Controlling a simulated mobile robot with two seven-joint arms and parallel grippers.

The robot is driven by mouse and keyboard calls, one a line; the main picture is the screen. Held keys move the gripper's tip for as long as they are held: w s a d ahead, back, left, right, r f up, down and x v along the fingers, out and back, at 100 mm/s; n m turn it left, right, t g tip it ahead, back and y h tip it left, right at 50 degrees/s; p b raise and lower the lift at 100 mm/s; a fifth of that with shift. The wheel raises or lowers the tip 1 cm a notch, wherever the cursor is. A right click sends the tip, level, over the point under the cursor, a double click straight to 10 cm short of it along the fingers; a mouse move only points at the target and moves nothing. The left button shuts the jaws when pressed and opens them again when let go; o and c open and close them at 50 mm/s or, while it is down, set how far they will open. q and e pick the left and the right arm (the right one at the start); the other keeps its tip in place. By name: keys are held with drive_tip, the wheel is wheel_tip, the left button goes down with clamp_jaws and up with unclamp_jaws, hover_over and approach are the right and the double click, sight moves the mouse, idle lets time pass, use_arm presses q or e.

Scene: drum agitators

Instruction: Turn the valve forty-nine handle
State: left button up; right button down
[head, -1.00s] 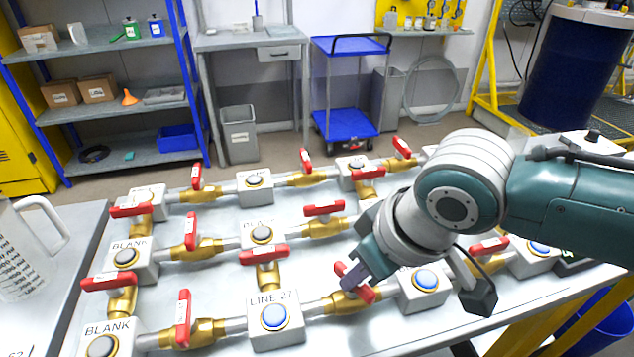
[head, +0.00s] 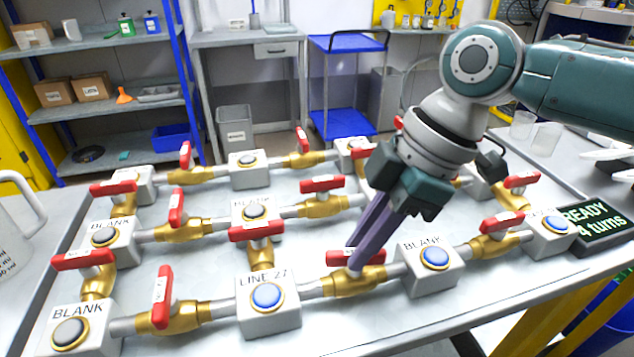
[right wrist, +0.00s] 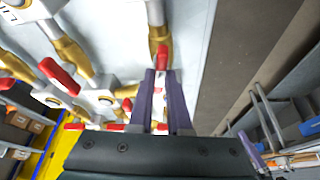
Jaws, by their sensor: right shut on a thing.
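A red valve handle (head: 368,257) sits on a brass valve body (head: 352,283) in the front pipe row, between the box marked LINE 27 (head: 268,308) and a box marked BLANK (head: 428,272). Its tag is too small to read, so I cannot tell if it is forty-nine. The handle lies roughly along the pipe. My right gripper (head: 354,262) reaches down with its purple fingers shut on this handle. In the right wrist view the red handle (right wrist: 162,56) shows between the fingertips (right wrist: 160,76). My left gripper is not in view.
Other red-handled valves stand close by, including one left of LINE 27 (head: 162,296) and one on the right (head: 502,222). A display (head: 588,222) reads "READY 4 turns". A clear jug (head: 15,235) stands at the left. The table's front edge is close.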

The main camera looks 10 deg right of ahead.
drive_tip(key=shift+w+f+n+g+b, duration=0.1)
drive_tip(key=shift+n+g+b, duration=0.4)
drive_tip(key=shift+n+b, duration=0.6)
drive_tip(key=c, duration=0.9)
unclamp_jaws()
drive_tip(key=shift+o, duration=0.2)
drive_tip(key=v, duration=1)
